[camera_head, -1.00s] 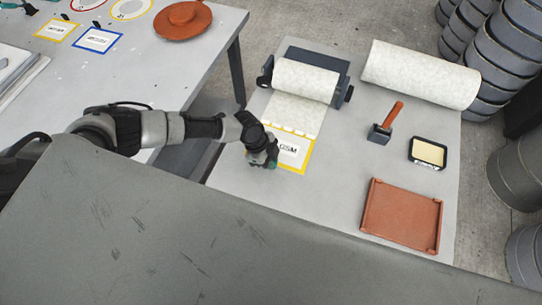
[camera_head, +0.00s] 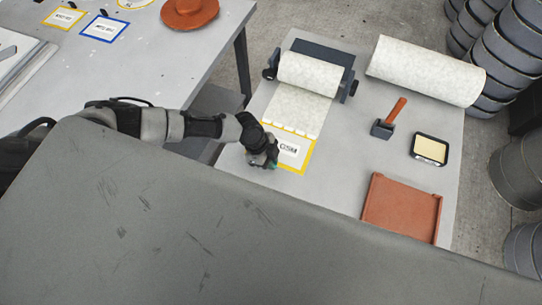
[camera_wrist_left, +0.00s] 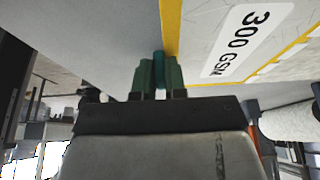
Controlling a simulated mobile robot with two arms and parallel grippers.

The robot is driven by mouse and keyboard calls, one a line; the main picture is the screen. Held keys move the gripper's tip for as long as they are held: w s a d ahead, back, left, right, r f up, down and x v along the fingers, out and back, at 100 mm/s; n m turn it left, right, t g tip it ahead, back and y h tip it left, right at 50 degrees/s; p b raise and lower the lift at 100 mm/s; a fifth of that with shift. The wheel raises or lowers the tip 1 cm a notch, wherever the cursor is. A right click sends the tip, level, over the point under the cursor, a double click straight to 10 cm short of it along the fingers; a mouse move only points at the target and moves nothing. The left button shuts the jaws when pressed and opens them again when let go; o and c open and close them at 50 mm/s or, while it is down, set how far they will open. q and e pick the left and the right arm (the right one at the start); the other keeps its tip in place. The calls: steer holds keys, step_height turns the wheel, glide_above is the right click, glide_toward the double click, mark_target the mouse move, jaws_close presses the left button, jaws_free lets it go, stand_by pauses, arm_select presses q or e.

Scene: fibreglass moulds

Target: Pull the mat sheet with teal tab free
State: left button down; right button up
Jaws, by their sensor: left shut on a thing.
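The mat sheet (camera_head: 298,108) is cream and comes off a roll (camera_head: 308,74) in a dark dispenser (camera_head: 335,58). Its front end meets a yellow-edged panel (camera_head: 289,147) marked GSM; the left wrist view reads "300 GSM" on that panel (camera_wrist_left: 240,40). The teal tab (camera_wrist_left: 158,68) sits at the panel's yellow edge, between the green fingertips of my left gripper (camera_head: 272,160). These fingers are shut on the tab. In the head view the gripper hides most of the tab. The sheet still joins the roll. My right gripper is not in view.
On the same table (camera_head: 250,175) lie a loose cream roll (camera_head: 425,70), an orange-handled tool (camera_head: 390,115), a dark-framed pad (camera_head: 430,149) and a terracotta tray (camera_head: 400,208). A second table with cards stands at left. A grey surface fills the front.

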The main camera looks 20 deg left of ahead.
arm_select(q)
steer(key=shift+s+a+p, duration=0.1)
steer(key=shift+s+p, duration=1.85)
steer(key=shift+s, duration=1.7)
steer(key=shift+s, duration=0.15)
steer(key=shift+r, duration=0.1)
steer(key=shift+r+p, duration=1.15)
steer(key=shift+r, duration=1.25)
